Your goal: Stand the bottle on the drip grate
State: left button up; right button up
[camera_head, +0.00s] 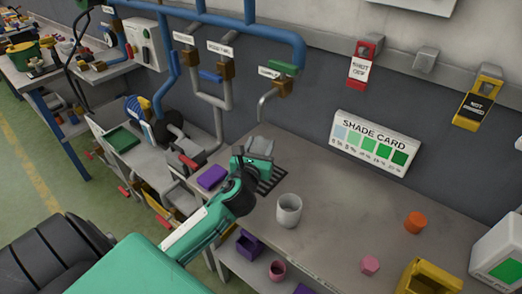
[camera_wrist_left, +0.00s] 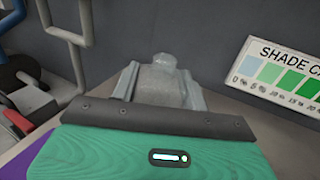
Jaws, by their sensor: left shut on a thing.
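My left gripper (camera_head: 259,152) reaches in from the left over the back left of the grey bench. The grey bottle shows in the left wrist view (camera_wrist_left: 160,76), with its narrower neck up, between the two fingers of the left gripper (camera_wrist_left: 158,85), which is shut on it. The dark slotted drip grate (camera_head: 272,182) lies in the bench top just below and beside the gripper. My gripper hides part of the grate and most of the bottle in the head view. I cannot tell whether the bottle's base touches the grate. My right gripper is not in view.
A pale grey cup (camera_head: 289,211) stands just right of the grate. An orange cylinder (camera_head: 415,222), a pink block (camera_head: 370,264) and a yellow bin (camera_head: 430,277) are farther right. A purple block (camera_head: 212,177) lies to the left. Pipes and a tap (camera_head: 268,100) rise behind.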

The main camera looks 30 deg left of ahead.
pick_arm(q)
jog(key=shift+w+a+f, duration=0.15)
jog(key=shift+w+a, duration=0.05)
jog(key=shift+w, duration=0.4)
jog(key=shift+f, duration=1.6)
jog(key=shift+f, duration=0.1)
jog(key=o, duration=1.1)
jog(key=shift+c, duration=0.2)
jog(key=shift+s+d, duration=0.15)
jog(key=shift+s, duration=0.2)
jog(key=b+v, duration=0.2)
jog(key=v, duration=0.8)
jog(key=shift+s+d, duration=0.2)
jog(key=shift+s, duration=0.5)
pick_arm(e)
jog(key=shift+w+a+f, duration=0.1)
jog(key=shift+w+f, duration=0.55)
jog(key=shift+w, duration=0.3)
